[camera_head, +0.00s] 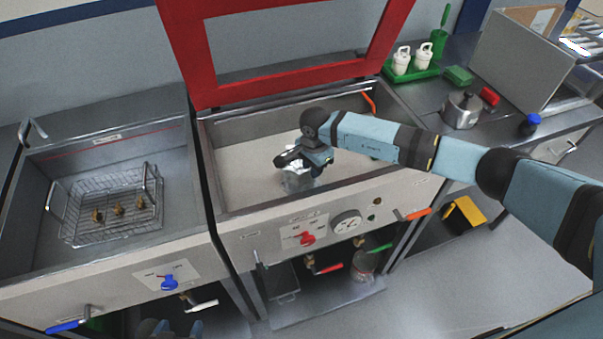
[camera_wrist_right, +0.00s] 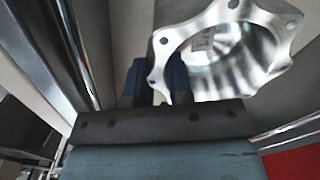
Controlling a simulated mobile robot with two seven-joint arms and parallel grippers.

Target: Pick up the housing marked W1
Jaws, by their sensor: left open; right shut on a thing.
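A shiny metal housing (camera_head: 298,181) is in the middle tank, near its front wall. In the right wrist view the housing (camera_wrist_right: 262,22) shows a scalloped flange with bolt holes and a round hollow. A small pale label (camera_wrist_right: 203,40) is inside the hollow; I cannot read its mark. My right gripper (camera_head: 300,160) reaches in from the right and is shut on the housing at its rim; its blue fingers (camera_wrist_right: 157,82) show beside the flange. I cannot tell whether the housing touches the tank floor. My left gripper (camera_head: 172,328) is open at the bottom edge, mostly cut off.
The middle tank (camera_head: 235,165) has a raised red-framed lid (camera_head: 185,55) behind it. A left tank holds a wire basket (camera_head: 100,225) with several small brass-coloured parts. On the right counter are a pot (camera_head: 462,110), a green tray (camera_head: 420,72) and a grey box (camera_head: 520,50).

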